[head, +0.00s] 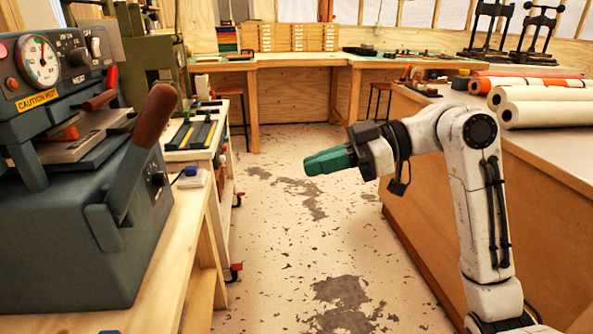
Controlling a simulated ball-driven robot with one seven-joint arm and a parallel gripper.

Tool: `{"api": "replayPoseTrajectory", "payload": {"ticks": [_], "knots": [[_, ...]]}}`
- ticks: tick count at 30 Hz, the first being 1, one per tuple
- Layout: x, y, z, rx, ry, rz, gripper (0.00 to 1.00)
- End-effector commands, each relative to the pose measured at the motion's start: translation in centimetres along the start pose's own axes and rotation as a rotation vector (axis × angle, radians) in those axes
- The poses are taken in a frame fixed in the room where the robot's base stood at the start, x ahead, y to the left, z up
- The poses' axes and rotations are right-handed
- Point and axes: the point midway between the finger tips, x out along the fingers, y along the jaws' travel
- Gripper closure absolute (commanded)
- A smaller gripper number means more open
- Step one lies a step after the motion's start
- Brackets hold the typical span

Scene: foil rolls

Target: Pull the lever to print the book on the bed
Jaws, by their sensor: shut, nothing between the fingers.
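A dark grey hot-stamping press with a "CAUTION HOT" label (38,99) and a temperature dial stands on a wooden bench at the left. Its lever, with a brown handle (154,116), slants up to the right from the press's side. A flat bed (72,150) shows under the press head, with something orange above it. I cannot tell a book there clearly. My gripper (308,163) has green fingers, shut and empty. It hangs over the aisle, pointing left, well to the right of the lever and apart from it.
Foil rolls (545,113), white and orange, lie on the wooden counter (540,150) at the right, beside my arm. A side bench with tools (192,135) stands behind the press. The floor (290,240) between bench and counter is clear. A workbench lines the back wall.

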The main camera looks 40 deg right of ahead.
Motion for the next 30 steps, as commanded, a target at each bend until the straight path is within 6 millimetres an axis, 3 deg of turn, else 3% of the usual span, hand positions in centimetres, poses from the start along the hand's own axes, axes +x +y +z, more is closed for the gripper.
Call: {"api": "replayPoseTrajectory", "payload": {"ticks": [3, 9, 30], "knots": [[-1.6, 0.1, -0.1, 0.0, 0.0, 0.001, 1.0], [-2.8, 0.0, -0.1, 0.0, -0.001, 0.0, 1.0], [-2.8, 0.0, -0.1, 0.0, 0.0, 0.0, 1.0]]}}
